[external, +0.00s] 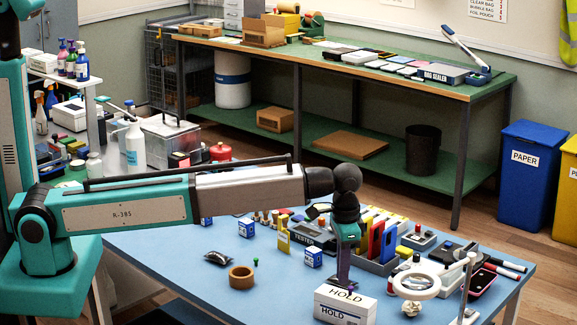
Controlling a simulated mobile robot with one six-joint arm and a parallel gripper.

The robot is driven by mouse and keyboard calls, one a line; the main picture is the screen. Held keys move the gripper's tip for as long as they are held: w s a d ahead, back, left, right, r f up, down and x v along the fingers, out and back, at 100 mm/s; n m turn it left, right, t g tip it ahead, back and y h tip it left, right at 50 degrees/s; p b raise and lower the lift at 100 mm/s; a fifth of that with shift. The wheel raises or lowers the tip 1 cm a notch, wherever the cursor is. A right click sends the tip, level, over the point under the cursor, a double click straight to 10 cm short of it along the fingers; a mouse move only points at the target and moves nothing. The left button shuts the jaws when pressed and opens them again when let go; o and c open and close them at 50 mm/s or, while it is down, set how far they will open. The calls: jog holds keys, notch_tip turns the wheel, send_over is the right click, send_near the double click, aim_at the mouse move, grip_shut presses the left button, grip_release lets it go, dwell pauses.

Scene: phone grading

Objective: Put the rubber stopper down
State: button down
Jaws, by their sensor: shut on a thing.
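My gripper (342,284) points down at the end of the arm, over the blue table (190,263), right at the white box marked HOLD (345,307). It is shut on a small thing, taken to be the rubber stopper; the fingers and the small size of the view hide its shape. A small dark purplish patch shows at the fingertips. I cannot tell whether the fingertips are above the box or just behind it, or whether the held thing touches anything.
A tester (306,239), a rack of coloured phones (375,255) and a white ring lamp (416,283) crowd the area behind and right of my gripper. A brown tape roll (241,278) lies to the left. The table's front left is clear.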

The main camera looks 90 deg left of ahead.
jog(key=shift+f+b, duration=0.8)
jog(key=shift+f, duration=0.9)
jog(key=shift+s, duration=0.1)
jog(key=c, duration=1.9)
grip_release()
jog(key=shift+f, duration=0.1)
jog(key=shift+o, duration=0.2)
jog(key=shift+r, duration=0.25)
notch_tip(320, 180, up, 12)
jog(key=b, duration=0.2)
jog(key=shift+b, duration=0.3)
jog(key=shift+f, duration=0.1)
